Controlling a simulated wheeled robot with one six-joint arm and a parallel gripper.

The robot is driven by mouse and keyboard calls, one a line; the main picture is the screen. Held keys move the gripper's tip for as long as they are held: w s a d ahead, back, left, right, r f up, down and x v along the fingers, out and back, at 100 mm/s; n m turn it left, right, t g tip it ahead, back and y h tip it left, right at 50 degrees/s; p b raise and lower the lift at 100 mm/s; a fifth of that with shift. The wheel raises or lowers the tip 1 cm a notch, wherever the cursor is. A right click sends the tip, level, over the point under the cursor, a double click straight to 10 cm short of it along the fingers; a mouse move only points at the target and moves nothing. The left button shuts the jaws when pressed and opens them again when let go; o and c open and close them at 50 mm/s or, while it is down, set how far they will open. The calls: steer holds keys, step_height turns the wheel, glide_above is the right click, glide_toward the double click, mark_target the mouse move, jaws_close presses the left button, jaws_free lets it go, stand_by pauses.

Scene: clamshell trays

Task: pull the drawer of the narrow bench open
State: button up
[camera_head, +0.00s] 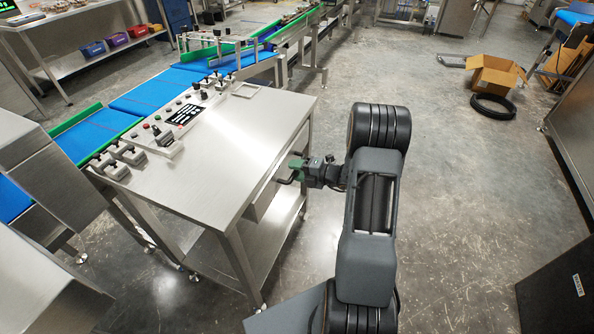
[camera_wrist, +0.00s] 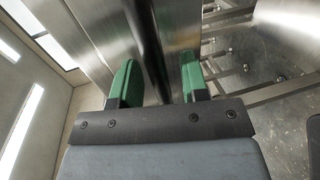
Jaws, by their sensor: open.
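The narrow bench (camera_head: 235,135) is a steel table with a bare metal top, left of my arm in the head view. Its drawer (camera_head: 262,202) sits under the top on the side facing me and looks shut or nearly so. My gripper (camera_head: 293,172) is at the drawer front, just below the bench edge. In the wrist view my gripper (camera_wrist: 160,82) has its green fingers apart. The dark bar handle (camera_wrist: 152,45) runs between them, with gaps showing on both sides. The handle's lower end is hidden behind my gripper's body.
A control panel (camera_head: 183,115) with buttons lies on the bench's far left part, beside a blue conveyor (camera_head: 97,135). A lower shelf (camera_head: 225,245) is under the bench. The floor right of my arm is clear up to a cardboard box (camera_head: 495,78) and a black coil (camera_head: 492,106).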

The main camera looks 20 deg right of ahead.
jaws_close()
stand_by(0.4)
